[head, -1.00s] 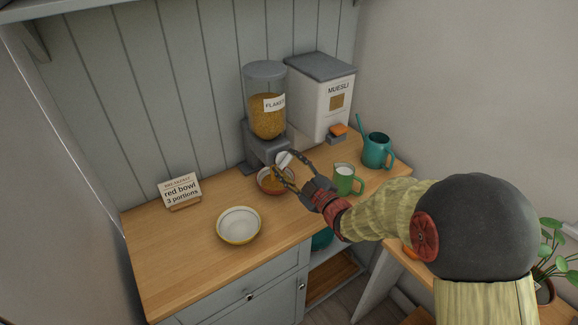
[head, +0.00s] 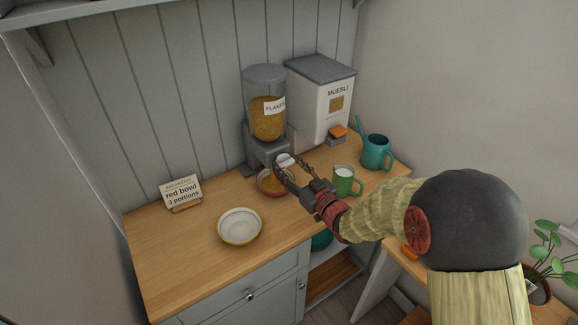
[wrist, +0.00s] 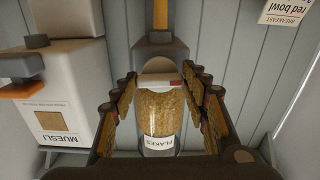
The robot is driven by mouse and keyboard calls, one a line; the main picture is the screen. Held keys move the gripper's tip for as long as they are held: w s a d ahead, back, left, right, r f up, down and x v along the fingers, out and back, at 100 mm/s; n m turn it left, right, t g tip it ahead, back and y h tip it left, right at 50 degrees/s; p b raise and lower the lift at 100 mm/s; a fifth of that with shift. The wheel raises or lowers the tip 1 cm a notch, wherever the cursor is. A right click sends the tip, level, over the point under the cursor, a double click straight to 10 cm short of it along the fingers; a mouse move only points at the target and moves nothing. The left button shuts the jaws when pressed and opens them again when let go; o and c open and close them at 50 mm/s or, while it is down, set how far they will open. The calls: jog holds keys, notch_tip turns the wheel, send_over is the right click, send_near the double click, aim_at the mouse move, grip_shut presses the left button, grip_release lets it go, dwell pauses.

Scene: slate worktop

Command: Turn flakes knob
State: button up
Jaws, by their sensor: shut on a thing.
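The flakes dispenser (head: 266,112) is a clear cylinder of golden flakes on a grey base, at the back of the worktop. Its white knob (head: 284,159) is on the front of the base; in the wrist view the knob (wrist: 157,81) shows a red mark at its right end. My gripper (head: 286,168) is shut on the knob, with a finger on each side of it in the wrist view (wrist: 159,88). The red bowl (head: 263,190) stands below the dispenser's outlet with flakes in it, partly hidden by my gripper.
A muesli dispenser (head: 320,100) with an orange lever stands to the right. A green mug (head: 344,182) and a teal watering can (head: 376,152) are close to my arm. A pale bowl (head: 240,227) and a sign (head: 182,190) reading "red bowl, 3 portions" are left.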

jog(key=shift+f, duration=0.1)
dwell(0.3)
jog(key=o, duration=1.1)
jog(key=shift+o, duration=0.3)
jog(key=v, duration=1.2)
